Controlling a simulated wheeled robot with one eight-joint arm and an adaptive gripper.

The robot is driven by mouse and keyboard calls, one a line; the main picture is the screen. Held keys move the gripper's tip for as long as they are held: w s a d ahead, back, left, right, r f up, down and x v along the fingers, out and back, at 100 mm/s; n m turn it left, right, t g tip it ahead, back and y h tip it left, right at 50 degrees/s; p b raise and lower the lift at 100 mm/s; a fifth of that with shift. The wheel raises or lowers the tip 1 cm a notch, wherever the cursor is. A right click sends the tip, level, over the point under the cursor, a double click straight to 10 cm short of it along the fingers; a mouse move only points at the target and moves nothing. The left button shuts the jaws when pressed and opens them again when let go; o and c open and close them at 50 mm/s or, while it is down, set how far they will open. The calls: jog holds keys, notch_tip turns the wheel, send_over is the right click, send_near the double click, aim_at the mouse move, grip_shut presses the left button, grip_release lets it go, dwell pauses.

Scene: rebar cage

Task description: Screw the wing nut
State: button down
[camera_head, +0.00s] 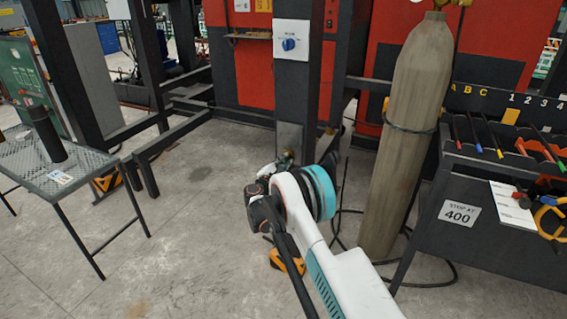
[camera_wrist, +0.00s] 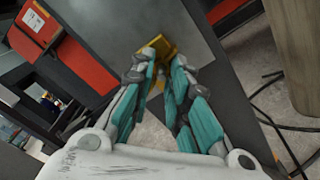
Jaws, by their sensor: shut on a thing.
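In the wrist view, my gripper (camera_wrist: 160,62) has its two teal-padded fingers closed in at the tips on a yellow, brass-coloured wing nut (camera_wrist: 157,46). The wing nut sits against a grey metal plate (camera_wrist: 110,28) on a dark post. The fingertips hide part of the nut, and the stud behind it cannot be made out. In the head view, my white arm reaches forward to the lower part of the dark post (camera_head: 297,90). The arm covers most of the gripper there, and the nut is too small to tell.
A gas cylinder (camera_head: 405,130) stands right of the post, with a black hose on the floor. A tool rack (camera_head: 470,185) is at the right. A mesh table (camera_head: 60,165) is at the left. Floor at front left is clear.

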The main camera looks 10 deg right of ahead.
dwell(0.3)
jog(key=c, duration=1.6)
grip_release()
jog(key=shift+o, duration=0.2)
jog(key=v, duration=1.2)
jog(key=shift+c, duration=0.6)
